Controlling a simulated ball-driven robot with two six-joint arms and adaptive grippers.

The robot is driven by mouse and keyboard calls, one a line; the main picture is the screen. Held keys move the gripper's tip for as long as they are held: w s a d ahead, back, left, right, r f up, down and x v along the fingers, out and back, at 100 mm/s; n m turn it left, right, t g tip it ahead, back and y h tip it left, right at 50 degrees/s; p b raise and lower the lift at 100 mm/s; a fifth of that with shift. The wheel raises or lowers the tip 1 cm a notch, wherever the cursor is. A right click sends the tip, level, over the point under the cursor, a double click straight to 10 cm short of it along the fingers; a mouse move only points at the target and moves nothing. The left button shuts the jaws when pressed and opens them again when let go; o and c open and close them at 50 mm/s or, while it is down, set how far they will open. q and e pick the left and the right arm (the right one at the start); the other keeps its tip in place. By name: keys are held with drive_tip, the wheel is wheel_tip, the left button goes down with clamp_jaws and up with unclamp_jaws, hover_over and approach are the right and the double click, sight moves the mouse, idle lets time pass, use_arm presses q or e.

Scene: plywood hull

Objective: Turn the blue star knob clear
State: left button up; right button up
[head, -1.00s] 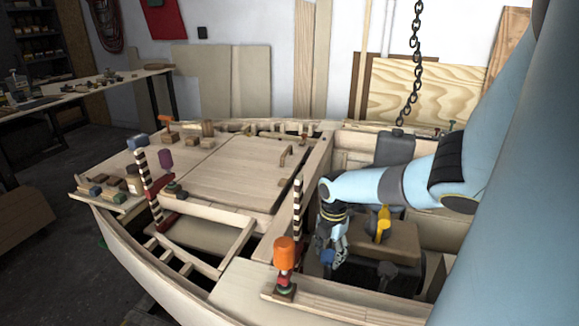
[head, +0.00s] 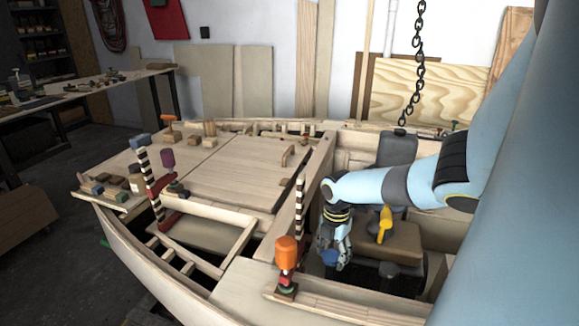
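The blue star knob (head: 330,257) is small and dark blue. It sits low beside the brown seat block, inside the hull. My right gripper (head: 333,253) points down at the knob, with its fingers close around or beside it. The gripper partly hides the knob. I cannot tell whether the fingers touch it or how far they are apart. My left gripper is not in view.
A yellow handle (head: 384,225) stands on the brown seat block (head: 390,243) right of the gripper. An orange-topped post (head: 287,250) and a striped post (head: 299,212) stand close on the left. A chain (head: 417,70) hangs behind.

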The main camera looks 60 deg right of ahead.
drive_tip(key=shift+d+r, duration=0.1)
drive_tip(key=shift+r, duration=0.4)
wheel_tip(320, 180, up, 11)
idle(0.7)
